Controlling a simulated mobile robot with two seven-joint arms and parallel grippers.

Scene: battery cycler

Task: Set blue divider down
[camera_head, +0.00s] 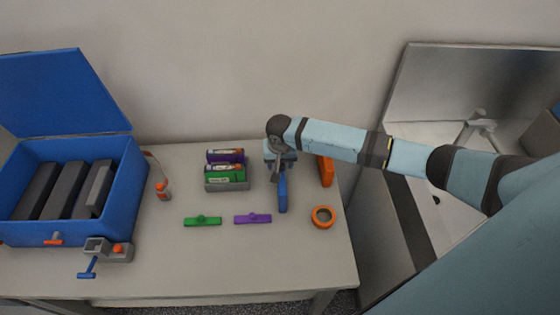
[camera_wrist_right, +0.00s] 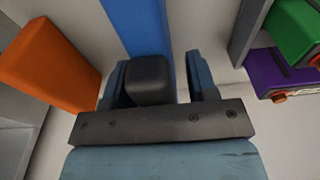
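The blue divider (camera_head: 282,192) is a narrow blue bar pointing toward the front edge of the table. It is at or close to the table top; I cannot tell whether it touches. It also shows in the right wrist view (camera_wrist_right: 138,22), running away from the gap between the fingers. My right gripper (camera_head: 277,172) is over its far end. In the wrist view the fingers of the right gripper (camera_wrist_right: 160,85) are apart, with a light gap beside the right finger. A dark block covers part of the divider there. My left gripper is out of view.
Green (camera_head: 202,221) and purple (camera_head: 252,218) bars lie to the left. A grey holder (camera_head: 227,186) has batteries. An orange block (camera_head: 326,170) and orange ring (camera_head: 322,216) are at right. A blue open case (camera_head: 75,231) fills the left.

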